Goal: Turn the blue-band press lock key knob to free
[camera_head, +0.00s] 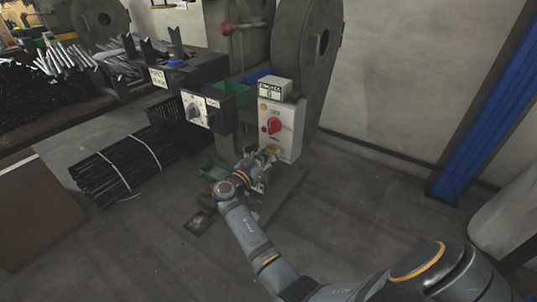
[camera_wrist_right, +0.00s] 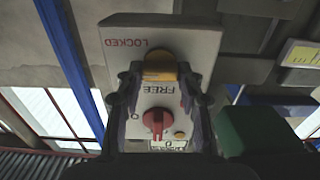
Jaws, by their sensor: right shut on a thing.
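A white control panel (camera_head: 283,128) is on the front of a grey-green press, with a red rotary knob (camera_head: 274,125) on it. In the right wrist view the panel (camera_wrist_right: 120,42) appears upside down, with the words LOCKED and FREE. The yellow-orange lock key knob (camera_wrist_right: 160,66) lies between those words. My right gripper (camera_wrist_right: 159,78) is shut on this knob, one finger on each side. The red knob (camera_wrist_right: 155,121) also shows there, between the fingers. In the head view my right gripper (camera_head: 266,154) is at the panel's lower part. My left gripper is not in view.
A second control box (camera_head: 207,111) with a dark knob stands left of the panel. Bundled black rods (camera_head: 120,163) lie on the floor at left. A green bin (camera_head: 215,170) is near my right wrist. Floor toward the right wall is clear.

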